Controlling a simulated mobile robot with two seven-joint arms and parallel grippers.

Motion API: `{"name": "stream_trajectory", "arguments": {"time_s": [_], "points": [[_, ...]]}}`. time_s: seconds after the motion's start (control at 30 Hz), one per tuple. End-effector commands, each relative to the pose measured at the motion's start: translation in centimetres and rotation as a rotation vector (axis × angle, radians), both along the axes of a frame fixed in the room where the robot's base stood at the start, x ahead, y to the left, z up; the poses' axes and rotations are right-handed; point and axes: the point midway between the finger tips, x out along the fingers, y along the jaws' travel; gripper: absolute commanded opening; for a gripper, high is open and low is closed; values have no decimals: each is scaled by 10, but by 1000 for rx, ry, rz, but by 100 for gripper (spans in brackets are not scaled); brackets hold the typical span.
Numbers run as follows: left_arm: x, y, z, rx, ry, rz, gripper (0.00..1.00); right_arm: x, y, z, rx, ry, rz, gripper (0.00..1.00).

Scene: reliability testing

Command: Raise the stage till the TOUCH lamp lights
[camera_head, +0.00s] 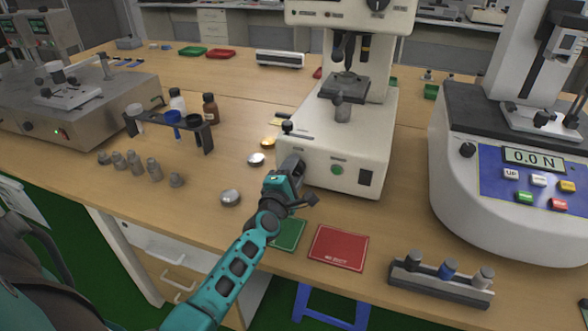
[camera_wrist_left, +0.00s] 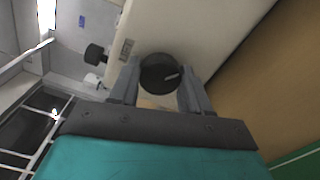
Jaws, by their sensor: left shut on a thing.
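The white tester (camera_head: 345,150) stands in the middle of the bench. Its dark stage (camera_head: 345,86) sits on a grey post, under the dark parts of the tester's head. A black round knob (camera_wrist_left: 158,74) with a pale mark is on the tester's body in the left wrist view. My left gripper (camera_head: 291,166) is at the tester's front left and is shut on this knob, one finger on each side. The gripper hides the knob in the head view. A green round button or lamp (camera_head: 337,170) is on the tester's front; I cannot read its label. My right gripper is not in view.
A force tester (camera_head: 530,165) reading 0.0 N stands at the right. Green (camera_head: 288,235) and red (camera_head: 339,248) mats lie at the front edge. A rack (camera_head: 440,281) with several weights stands front right. Metal pucks (camera_head: 231,197) and bottles (camera_head: 210,108) are at the left.

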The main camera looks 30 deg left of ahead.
Motion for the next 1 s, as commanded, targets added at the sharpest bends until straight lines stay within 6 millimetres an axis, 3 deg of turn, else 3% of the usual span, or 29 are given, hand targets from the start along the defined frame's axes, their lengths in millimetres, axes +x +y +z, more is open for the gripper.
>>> {"name": "stream_trajectory", "arguments": {"time_s": [1.0], "points": [[0,0,0,923,225,-2,16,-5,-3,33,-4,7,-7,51]]}}
